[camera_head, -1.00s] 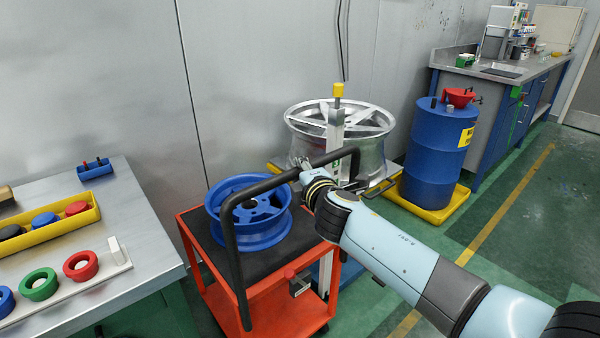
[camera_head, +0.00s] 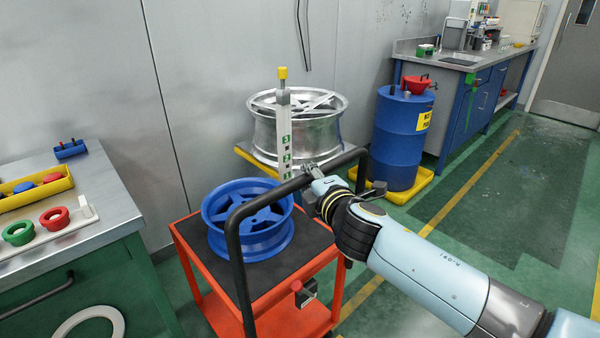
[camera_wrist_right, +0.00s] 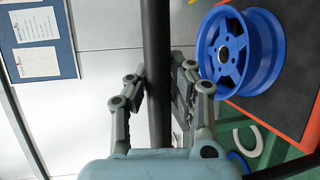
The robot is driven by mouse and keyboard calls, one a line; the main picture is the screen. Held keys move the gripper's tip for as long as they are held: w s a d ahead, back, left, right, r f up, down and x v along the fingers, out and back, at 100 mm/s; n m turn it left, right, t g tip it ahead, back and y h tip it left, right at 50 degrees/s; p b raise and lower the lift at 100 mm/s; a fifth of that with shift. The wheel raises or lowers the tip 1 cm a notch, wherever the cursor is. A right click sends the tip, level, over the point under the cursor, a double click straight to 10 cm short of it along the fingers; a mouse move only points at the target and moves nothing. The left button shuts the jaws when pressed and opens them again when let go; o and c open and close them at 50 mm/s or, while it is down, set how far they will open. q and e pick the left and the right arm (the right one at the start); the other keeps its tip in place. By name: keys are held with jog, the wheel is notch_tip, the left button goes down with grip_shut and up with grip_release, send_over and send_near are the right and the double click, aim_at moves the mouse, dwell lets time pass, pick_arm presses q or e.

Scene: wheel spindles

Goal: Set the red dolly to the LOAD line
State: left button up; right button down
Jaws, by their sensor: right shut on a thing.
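The red dolly (camera_head: 222,312) stands on the green floor, with a black mat on top. A blue wheel rim (camera_head: 248,222) lies on the mat. A black tubular handle (camera_head: 265,200) rises at its near side. My right gripper (camera_head: 307,172) is shut on the handle's top bar. The right wrist view also shows the bar (camera_wrist_right: 157,50) between the fingers of my right gripper (camera_wrist_right: 160,80), beside the blue rim (camera_wrist_right: 240,50). No LOAD lettering is readable; a yellow floor line (camera_head: 470,182) runs at the right. My left gripper is not in view.
A silver wheel (camera_head: 298,128) and a numbered post (camera_head: 284,130) stand behind the dolly. A blue drum (camera_head: 400,140) stands on a yellow tray at the back. A metal bench (camera_head: 100,225) is close on the left. Green floor at the right is open.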

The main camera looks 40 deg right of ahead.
jog(key=shift+s+d, duration=0.15)
jog(key=shift+s, duration=1.4)
jog(key=c, duration=1.1)
grip_release()
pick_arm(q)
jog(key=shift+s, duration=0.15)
pick_arm(e)
jog(key=v, duration=1.2)
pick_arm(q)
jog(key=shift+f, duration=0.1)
